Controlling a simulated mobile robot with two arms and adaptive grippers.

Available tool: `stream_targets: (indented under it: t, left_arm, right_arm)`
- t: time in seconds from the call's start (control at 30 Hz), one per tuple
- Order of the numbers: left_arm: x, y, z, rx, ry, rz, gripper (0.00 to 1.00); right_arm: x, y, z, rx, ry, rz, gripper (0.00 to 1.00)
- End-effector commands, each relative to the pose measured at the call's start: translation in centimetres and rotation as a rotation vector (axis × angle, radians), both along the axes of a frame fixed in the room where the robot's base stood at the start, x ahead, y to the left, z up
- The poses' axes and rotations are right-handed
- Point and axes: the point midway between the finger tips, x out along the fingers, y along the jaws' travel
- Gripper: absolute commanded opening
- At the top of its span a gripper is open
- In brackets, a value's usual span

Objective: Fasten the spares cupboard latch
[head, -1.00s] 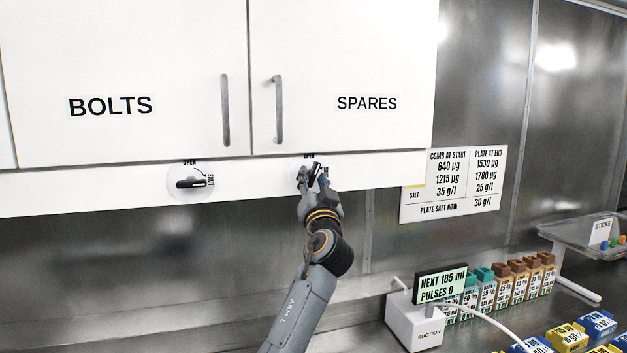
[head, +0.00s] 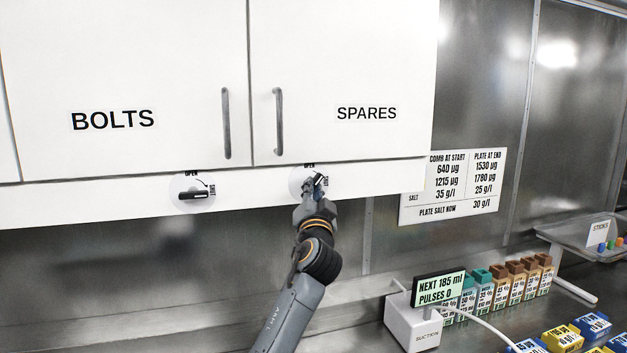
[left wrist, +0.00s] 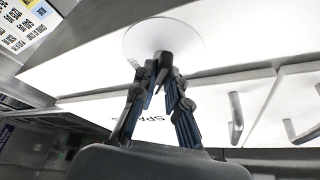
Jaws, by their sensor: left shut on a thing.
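The spares cupboard door (head: 345,70) is closed in the head view. Its latch (head: 320,182) is a dark knob on a white round dial (head: 298,178) on the rail below the door. The knob slants up and to the right, between OPEN at the top and the right-hand mark, which is partly covered. My left gripper (head: 312,191) is shut on the knob from below. In the left wrist view, the fingers close around the dark knob (left wrist: 167,62) in front of the white dial (left wrist: 190,40). My right gripper is not in view.
The bolts cupboard (head: 110,70) is closed, and its latch (head: 197,196) lies level. A suction box (head: 412,325), its display (head: 440,288) and several coloured blocks stand on the bench at the lower right. The wall below the rail is clear at left.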

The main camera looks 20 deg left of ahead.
Motion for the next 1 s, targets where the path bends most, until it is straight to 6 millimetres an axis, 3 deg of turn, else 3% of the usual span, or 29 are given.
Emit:
stream_targets:
  t: [0.03, 0.1, 0.3, 1.0]
  left_arm:
    - [-0.1, 0.1, 0.9, 0.039, 0.021, 0.001, 0.0]
    - [-0.1, 0.2, 1.0, 0.094, 0.059, 0.0, 0.0]
    - [-0.1, 0.2, 0.9, 0.253, 0.162, 0.001, 0.0]
    - [-0.2, 0.3, 0.9, 0.687, 0.455, 0.004, 0.0]
  right_arm:
    - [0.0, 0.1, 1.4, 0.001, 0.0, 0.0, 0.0]
    - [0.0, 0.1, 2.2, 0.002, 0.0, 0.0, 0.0]
    - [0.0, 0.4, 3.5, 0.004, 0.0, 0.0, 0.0]
    - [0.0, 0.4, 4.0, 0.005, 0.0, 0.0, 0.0]
